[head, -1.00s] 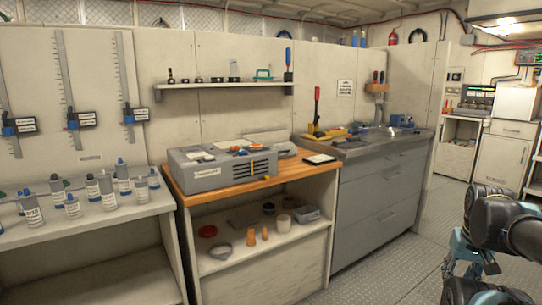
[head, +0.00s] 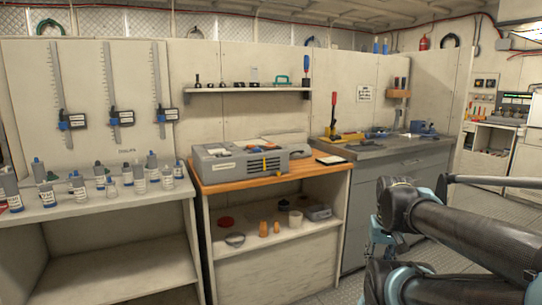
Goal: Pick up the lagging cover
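I cannot pick out a lagging cover for certain in the head view; several small items on the shelves are too small to name. My gripper (head: 376,240) shows only in part at the right, below the dark joint of my arm, in front of the grey drawer cabinet. It is seen edge-on and partly hidden by my arm, so its fingers cannot be made out. It is well apart from the shelf items, and I see nothing held in it.
A wooden-topped bench (head: 222,186) bears a grey case (head: 225,168); its lower shelf holds orange pieces (head: 263,229), a white cup (head: 295,218) and a grey ring (head: 235,240). Bottles (head: 140,180) crowd the left bench. A grey cabinet (head: 358,220) stands right. Calipers (head: 120,117) hang on the wall.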

